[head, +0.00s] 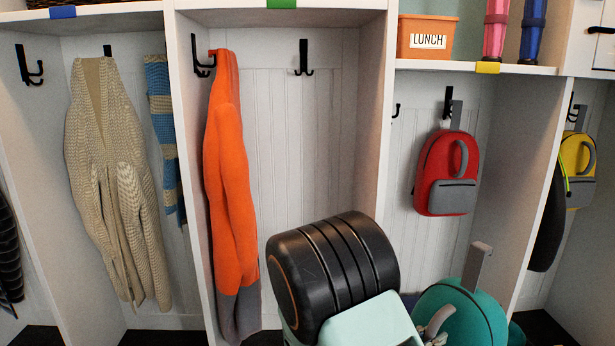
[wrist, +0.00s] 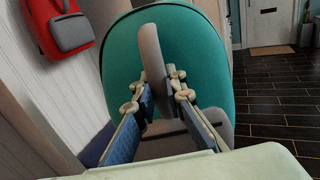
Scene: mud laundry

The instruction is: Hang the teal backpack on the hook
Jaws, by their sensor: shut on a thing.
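The teal backpack (head: 478,312) is at the lower right in the head view, with a grey strap (head: 478,265) standing up from its top. It fills the upper middle of the wrist view (wrist: 195,40). My gripper (head: 437,322) is shut on the backpack's grey handle (wrist: 153,55), which runs between the two fingers (wrist: 158,98) in the wrist view. The backpack's lower part is out of frame in the head view. An empty black double hook (head: 303,58) is on the back wall of the green-tagged cubby, above and left of the backpack.
An orange garment (head: 228,170) hangs left of the empty hook. A red backpack (head: 447,172) hangs in the yellow-tagged cubby above the teal one. A yellow backpack (head: 577,165) hangs at far right. Cubby dividers (head: 375,130) separate the bays. Another black hook (head: 28,65) is at far left.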

